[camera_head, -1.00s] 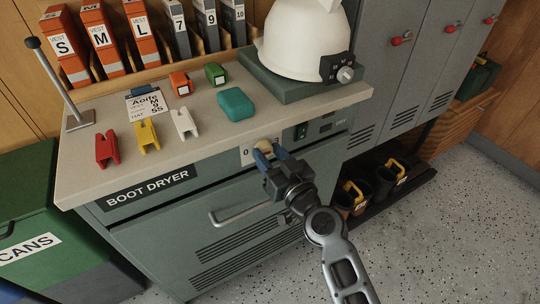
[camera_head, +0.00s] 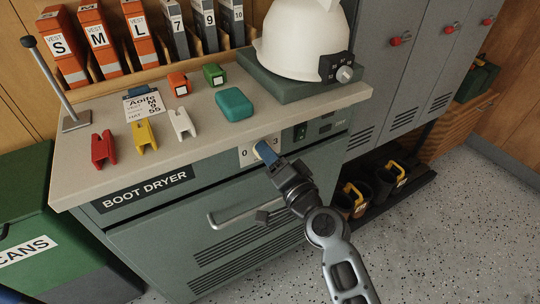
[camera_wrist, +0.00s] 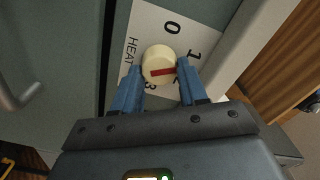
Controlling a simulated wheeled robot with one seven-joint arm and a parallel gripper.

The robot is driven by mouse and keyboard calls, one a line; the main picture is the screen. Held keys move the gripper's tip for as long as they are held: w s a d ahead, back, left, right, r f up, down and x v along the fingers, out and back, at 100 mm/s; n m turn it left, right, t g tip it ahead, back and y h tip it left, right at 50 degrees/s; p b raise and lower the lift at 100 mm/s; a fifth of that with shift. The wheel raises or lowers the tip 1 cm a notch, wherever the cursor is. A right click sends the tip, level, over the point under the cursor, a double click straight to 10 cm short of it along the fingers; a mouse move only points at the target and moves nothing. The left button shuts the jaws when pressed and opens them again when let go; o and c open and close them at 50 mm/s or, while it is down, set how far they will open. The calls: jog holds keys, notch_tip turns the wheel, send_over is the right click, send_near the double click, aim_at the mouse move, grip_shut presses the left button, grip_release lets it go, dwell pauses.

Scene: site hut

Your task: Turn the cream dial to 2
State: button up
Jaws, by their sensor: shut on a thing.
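The cream dial (camera_wrist: 159,58) is on a white plate (camera_wrist: 145,30) marked HEAT, on the front of the boot dryer (camera_head: 150,192). Its red mark points to the right in the wrist view, toward the right finger. The 0 and 1 show clearly; the 3 is partly covered, and the 2 is mostly hidden by the right finger. My gripper (camera_wrist: 158,70) is shut on the dial, one blue finger on each side. In the head view my gripper (camera_head: 264,151) hides most of the dial.
A handle (camera_head: 240,215) sticks out below. The worktop (camera_head: 220,125) above holds coloured clips, a teal box (camera_head: 234,104) and a white helmet (camera_head: 300,40). Grey lockers (camera_head: 395,80) stand to the right.

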jog(key=m, duration=0.4)
jog(key=m+p, duration=0.1)
jog(key=m, duration=0.6)
jog(key=shift+d+f+m+p, duration=0.1)
jog(key=shift+f+m+p, duration=0.15)
jog(key=shift+m+p, duration=0.1)
dwell(0.4)
jog(key=o, duration=1)
jog(key=shift+s, duration=0.1)
jog(key=v, duration=0.7)
jog(key=shift+s+d, duration=0.2)
jog(key=shift+s, duration=0.05)
